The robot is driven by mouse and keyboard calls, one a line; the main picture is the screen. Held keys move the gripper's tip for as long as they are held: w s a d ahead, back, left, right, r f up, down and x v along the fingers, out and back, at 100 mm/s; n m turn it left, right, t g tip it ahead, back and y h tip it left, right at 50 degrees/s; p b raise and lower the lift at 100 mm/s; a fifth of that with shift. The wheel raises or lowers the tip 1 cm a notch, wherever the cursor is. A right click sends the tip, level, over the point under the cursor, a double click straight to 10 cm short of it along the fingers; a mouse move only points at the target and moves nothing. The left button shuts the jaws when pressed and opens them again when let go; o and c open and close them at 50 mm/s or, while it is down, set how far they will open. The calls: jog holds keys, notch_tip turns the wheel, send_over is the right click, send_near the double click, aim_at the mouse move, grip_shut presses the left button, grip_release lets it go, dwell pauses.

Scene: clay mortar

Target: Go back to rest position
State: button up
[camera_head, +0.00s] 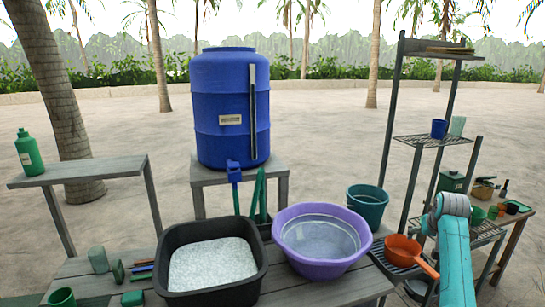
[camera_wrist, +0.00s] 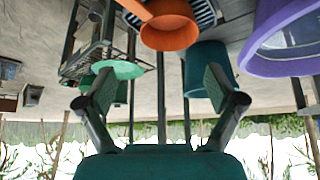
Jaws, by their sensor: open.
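My gripper (camera_wrist: 158,88) is open in the wrist view, with its two fingers wide apart and nothing between them. That view is upside down. In the head view my turquoise arm stands at the right, and the gripper cannot be made out there. An orange dipper with a handle (camera_head: 402,250) sits on the rack shelf left of my arm. It also shows in the wrist view (camera_wrist: 169,30), apart from the fingers.
A purple basin (camera_head: 290,255) and a black tub (camera_head: 175,240) of pale granular material stand on the front bench. A teal bucket (camera_head: 367,207) is near the rack (camera_head: 400,170). A blue barrel (camera_head: 220,105) stands behind. Open sandy ground lies beyond.

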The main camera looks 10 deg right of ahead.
jog(key=s+a+f+n+t, duration=0.1)
jog(key=s+a+f, duration=0.2)
jog(key=a+f, duration=0.65)
jog(key=s+a+f+n+t, duration=0.1)
jog(key=s+a+f, duration=0.2)
jog(key=a+f, duration=0.65)
jog(key=s+a+f+n+t, duration=0.1)
jog(key=s+a+f, duration=0.5)
jog(key=s, duration=0.2)
jog(key=s+a+f+t, duration=0.2)
jog(key=s+a+f, duration=0.35)
jog(key=s, duration=0.25)
jog(key=s+a+r+n+t+y, duration=0.1)
jog(key=s+a+r, duration=0.1)
jog(key=s+a, duration=0.5)
jog(key=s+a+r+n+t, duration=0.15)
jog(key=s+a, duration=0.25)
jog(key=s, duration=0.7)
jog(key=s+a+r+t+y, duration=0.1)
jog(key=s+a+r, duration=0.1)
jog(key=s+r, duration=0.6)
jog(key=s+a+r+y, duration=0.1)
jog(key=s+a+r, duration=0.1)
jog(key=s+r, duration=0.7)
jog(key=shift+s+a+r+n+t, duration=0.15)
jog(key=shift+a+r+n+t, duration=0.2)
jog(key=shift+r+n, duration=0.1)
